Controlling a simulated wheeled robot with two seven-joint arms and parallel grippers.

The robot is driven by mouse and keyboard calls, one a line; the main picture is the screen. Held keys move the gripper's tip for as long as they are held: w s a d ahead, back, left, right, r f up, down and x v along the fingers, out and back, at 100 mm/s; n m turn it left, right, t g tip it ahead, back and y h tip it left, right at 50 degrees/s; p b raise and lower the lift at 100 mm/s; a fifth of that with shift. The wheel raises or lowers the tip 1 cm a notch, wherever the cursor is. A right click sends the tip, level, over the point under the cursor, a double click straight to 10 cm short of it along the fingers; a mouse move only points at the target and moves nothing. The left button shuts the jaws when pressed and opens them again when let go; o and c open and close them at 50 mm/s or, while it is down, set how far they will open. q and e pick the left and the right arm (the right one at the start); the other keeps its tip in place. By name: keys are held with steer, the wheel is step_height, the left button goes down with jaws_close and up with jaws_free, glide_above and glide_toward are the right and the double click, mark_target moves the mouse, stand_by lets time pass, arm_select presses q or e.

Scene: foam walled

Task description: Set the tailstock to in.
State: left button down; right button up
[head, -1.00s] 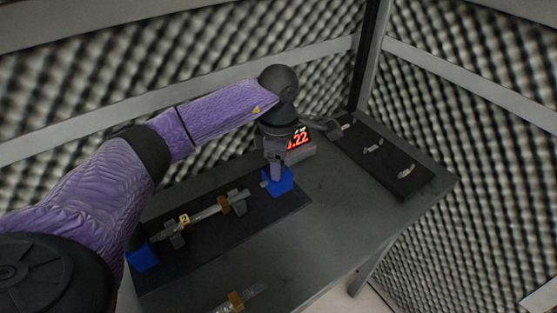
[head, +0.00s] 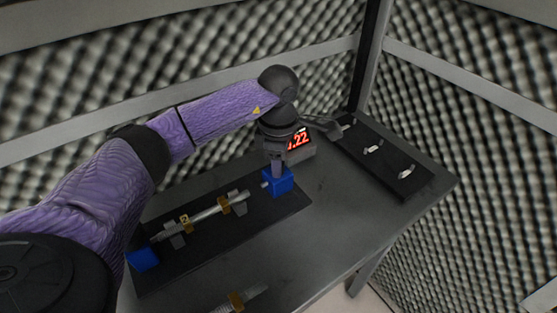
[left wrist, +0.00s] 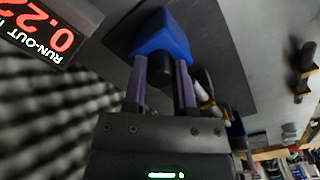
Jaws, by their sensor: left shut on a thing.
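The tailstock is the blue block (head: 282,184) at the right end of a black base plate (head: 210,250); it also shows in the left wrist view (left wrist: 163,38). A short metal pin points from it toward the shaft (head: 208,214), with a small gap between them. The shaft rests on grey supports and carries brass-coloured collars and a yellow tag. The exact contact is partly hidden. My right gripper is not in view.
A second blue block (head: 143,259) stands at the plate's left end. A red run-out display (head: 300,145) reading about 0.22 stands just behind my gripper. A black board (head: 400,185) with small metal pieces lies right. Another shaft (head: 240,300) lies in front. Foam walls enclose the table.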

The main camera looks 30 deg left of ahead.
mark_target(267, 182)
arm_select(q)
steer(key=shift+s, duration=0.1)
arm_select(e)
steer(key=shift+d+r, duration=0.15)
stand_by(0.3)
arm_select(q)
steer(key=shift+s+a+r+p, duration=0.1)
steer(key=shift+s+a+p, duration=0.15)
steer(key=shift+s+p, duration=0.2)
steer(key=shift+s+a+r+p, duration=0.1)
steer(key=shift+s+a+p, duration=0.15)
steer(key=shift+s, duration=0.3)
steer(key=shift+s+f, duration=0.15)
steer(key=shift+s, duration=0.05)
steer(key=shift+c, duration=2.1)
jaws_free()
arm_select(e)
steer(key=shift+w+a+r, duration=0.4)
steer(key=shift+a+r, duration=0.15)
arm_select(q)
step_height(267, 182, up, 10)
steer(key=p, duration=0.2)
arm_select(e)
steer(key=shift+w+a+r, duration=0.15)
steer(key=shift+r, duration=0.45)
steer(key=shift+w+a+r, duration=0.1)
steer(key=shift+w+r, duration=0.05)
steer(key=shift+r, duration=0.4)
